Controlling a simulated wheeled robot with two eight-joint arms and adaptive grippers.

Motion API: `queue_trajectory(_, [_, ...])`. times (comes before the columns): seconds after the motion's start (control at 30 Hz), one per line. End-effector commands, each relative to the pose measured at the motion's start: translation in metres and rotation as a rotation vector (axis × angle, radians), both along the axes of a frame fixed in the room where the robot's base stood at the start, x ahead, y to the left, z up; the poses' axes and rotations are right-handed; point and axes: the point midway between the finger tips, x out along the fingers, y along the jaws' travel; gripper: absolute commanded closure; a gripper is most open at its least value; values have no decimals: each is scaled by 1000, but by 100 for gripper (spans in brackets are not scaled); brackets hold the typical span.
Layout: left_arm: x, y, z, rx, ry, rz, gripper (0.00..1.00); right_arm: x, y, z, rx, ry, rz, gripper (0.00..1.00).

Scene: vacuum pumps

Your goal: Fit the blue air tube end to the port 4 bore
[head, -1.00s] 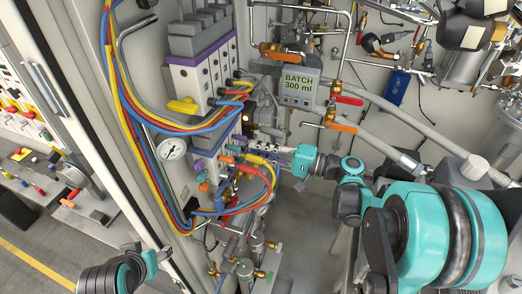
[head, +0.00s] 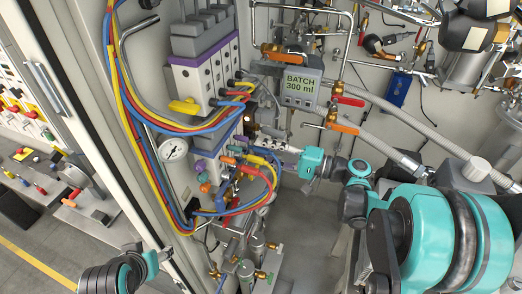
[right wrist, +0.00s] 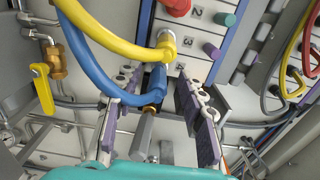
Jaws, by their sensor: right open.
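The blue air tube (right wrist: 88,66) comes down from the upper left in the right wrist view and bends in between my right gripper's fingers. A dark blue sleeve (right wrist: 156,78) and a brass piece lie between the fingers, below the yellow tube's fitting. The label 4 shows on the white port panel (right wrist: 188,45), right of the sleeve. The bore itself is hidden, and I cannot tell whether the tube end is seated. My right gripper (right wrist: 160,105) is open, its purple-padded fingers apart on both sides of the sleeve. In the head view it (head: 286,150) is at the lower valve block.
A yellow tube (right wrist: 105,35) arches close above the fingers. Red and teal plugs sit on the panel. A yellow-handled valve (right wrist: 43,88) is at the left. In the head view, the batch display (head: 299,87) and orange-handled valves lie above my right arm.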

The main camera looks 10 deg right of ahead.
Motion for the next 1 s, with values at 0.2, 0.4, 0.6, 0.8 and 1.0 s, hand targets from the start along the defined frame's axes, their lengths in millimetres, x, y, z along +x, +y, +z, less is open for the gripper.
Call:
queue_trajectory(0.2, [0, 0, 0, 0, 0, 0, 44, -26, -41, 0, 0, 0, -7, 60])
queue_trajectory(0.4, [0, 0, 0, 0, 0, 0, 44, -48, -72, 0, 0, 0, -4, 60])
queue_trajectory(0.6, [0, 0, 0, 0, 0, 0, 44, -58, -86, 0, 0, 0, -2, 60])
queue_trajectory(0.8, [0, 0, 0, 0, 0, 0, 44, -59, -87, 0, 0, 0, 0, 60])
queue_trajectory(1.0, [0, 0, 0, 0, 0, 0, 44, -59, -87, 0, 0, 0, 0, 60])
